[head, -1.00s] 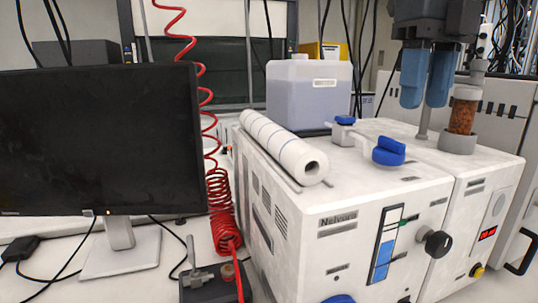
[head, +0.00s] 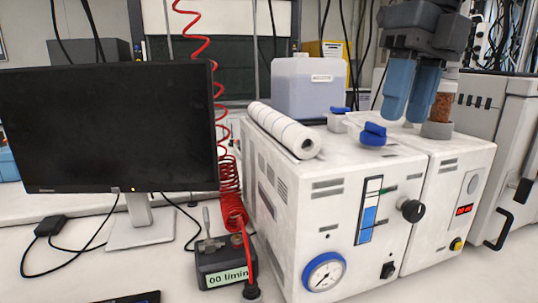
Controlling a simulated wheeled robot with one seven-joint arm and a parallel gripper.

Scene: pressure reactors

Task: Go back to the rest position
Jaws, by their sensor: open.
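My gripper and arm do not show in the head view. The white reactor unit (head: 345,190) stands on the bench to the right, with a blue-rimmed round gauge (head: 324,276), a black knob (head: 412,211) and a blue level bar on its front. A roll of white paper (head: 284,130) lies on its top beside a blue-handled valve (head: 373,134). Two blue filter housings (head: 397,90) under a dark grey head and a column of orange-brown beads (head: 443,105) stand at its right rear.
A black monitor (head: 105,128) stands at left. A coiled red hose (head: 231,200) hangs down to a small dark flow meter (head: 226,265). A grey canister (head: 308,88) stands behind the unit. Black cables lie on the white bench (head: 60,285). A grey-white cabinet (head: 510,150) is at far right.

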